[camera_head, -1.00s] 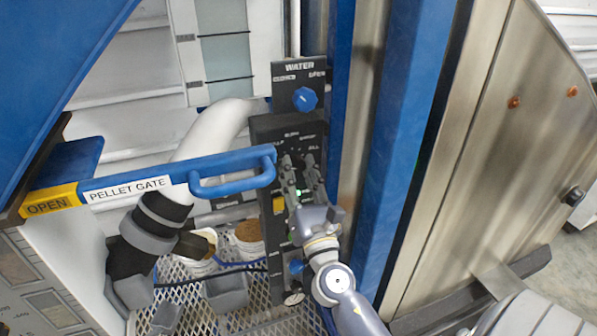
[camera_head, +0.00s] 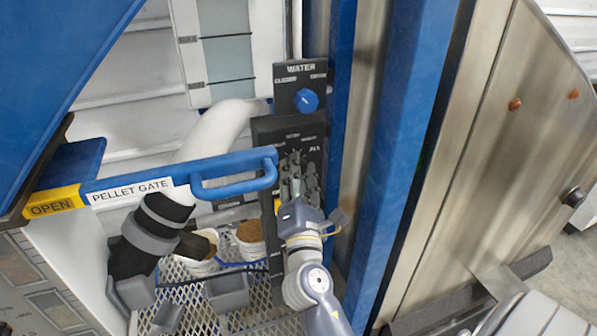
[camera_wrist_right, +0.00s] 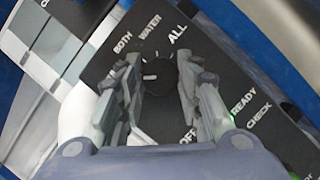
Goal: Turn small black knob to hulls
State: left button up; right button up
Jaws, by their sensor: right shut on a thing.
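The small black knob (camera_wrist_right: 156,74) sits on a black control panel (camera_wrist_right: 240,75) between my right gripper's fingers in the right wrist view. A white pointer mark on it points left, toward the left finger. The labels BOTH, WATER, ALL, READY and CHECK are readable; OFF is partly covered. I cannot read a HULLS label there. My right gripper (camera_wrist_right: 160,80) is shut on the knob. In the head view the right gripper (camera_head: 300,168) is at the upper part of the panel (camera_head: 265,130) and hides the knob.
A blue WATER knob (camera_head: 306,100) is just above the panel. A blue pellet gate handle (camera_head: 235,187) lies close left of my right gripper. A blue post (camera_head: 390,150) stands to the right. Containers (camera_head: 228,290) rest on metal mesh below.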

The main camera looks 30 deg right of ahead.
jog(key=shift+m, duration=0.7)
jog(key=o, duration=1.1)
jog(key=shift+c, duration=0.2)
jog(key=shift+n, duration=0.3)
